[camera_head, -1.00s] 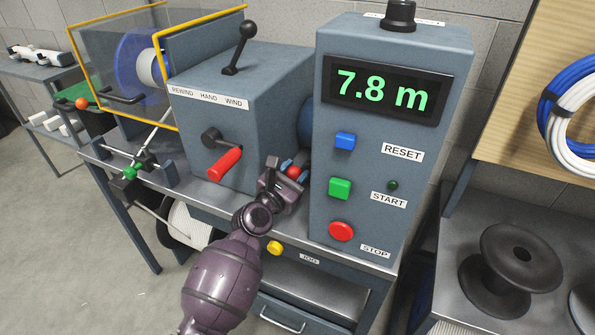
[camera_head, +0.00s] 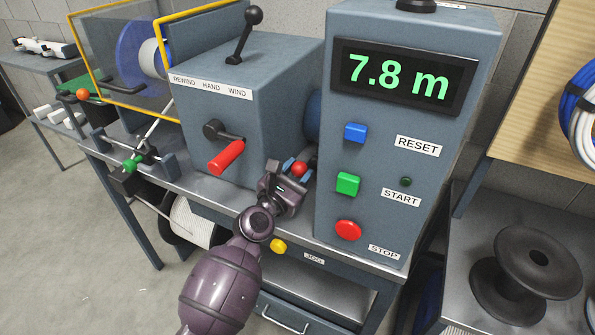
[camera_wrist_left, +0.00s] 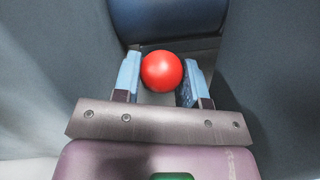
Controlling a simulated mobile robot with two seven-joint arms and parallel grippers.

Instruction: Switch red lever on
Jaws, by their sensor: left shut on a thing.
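The red lever shows as a round red knob (camera_head: 299,169) low in the gap between the grey winder housing and the grey control box. In the left wrist view the knob (camera_wrist_left: 162,71) sits between the two blue finger pads. My left gripper (camera_head: 296,173) is shut on this knob, one finger on each side of it. The lever's stem and base are mostly hidden behind the gripper. My right gripper is not in view.
The control box (camera_head: 462,150) stands close on the right, with blue, green and red buttons and a display reading 7.8 m. The winder housing (camera_head: 275,90) stands close on the left, with a red-handled crank (camera_head: 226,155) and a black lever (camera_head: 245,35) on top.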

